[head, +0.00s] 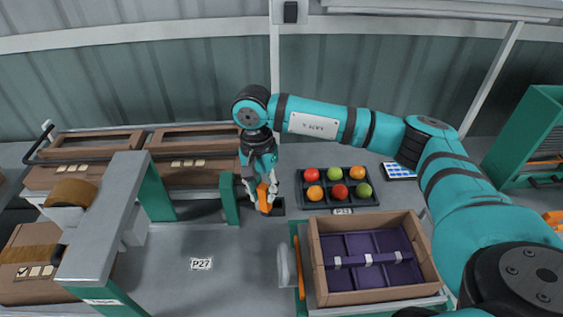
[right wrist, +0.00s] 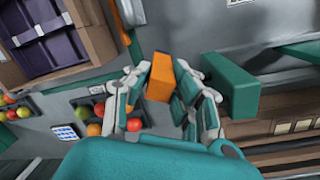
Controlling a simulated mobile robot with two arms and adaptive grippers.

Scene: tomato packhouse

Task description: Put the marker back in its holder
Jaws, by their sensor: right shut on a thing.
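My right gripper (head: 262,200) is shut on an orange, block-shaped thing, which I take to be the marker (head: 264,196). It points down from the fingers, close over the table. The marker also shows between the fingers in the right wrist view (right wrist: 159,78). A small dark holder-like block (head: 278,207) is right beside and behind the marker's lower end, partly hidden by the gripper. I cannot tell whether the marker touches it or is inside it. My left gripper is not in view.
A black tray (head: 337,204) of red, orange and green fruit lies to the right. A cardboard box (head: 319,284) with purple dividers stands in front of it. A green and grey frame (head: 101,240) with a tape roll stands left. The table around label P27 (head: 202,264) is clear.

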